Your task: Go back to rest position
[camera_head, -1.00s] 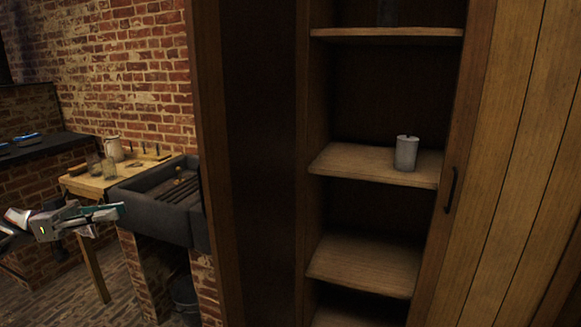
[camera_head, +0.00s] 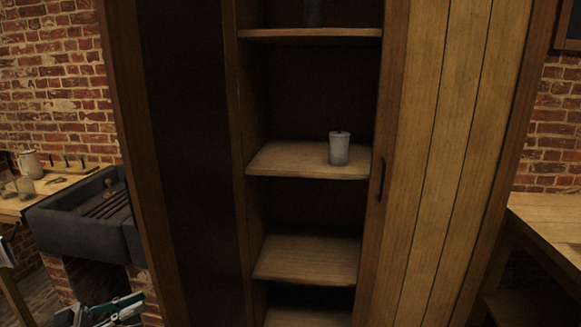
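My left gripper (camera_head: 125,306) shows at the bottom edge, left of the cupboard, in the head view. Its teal and pale fingers point right and carry nothing that I can make out. They are seen edge-on and partly cut off by the frame, so their opening is unclear. It is in front of the brick base under the sink, well apart from the shelves. My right gripper is not in view. A grey lidded jar (camera_head: 339,149) stands upright on the middle shelf (camera_head: 285,160) of the open cupboard, with no gripper near it.
The cupboard's pale plank door (camera_head: 440,150) stands open on the right. A wooden table (camera_head: 545,217) is at the right edge. The lower shelf (camera_head: 305,258) looks bare.

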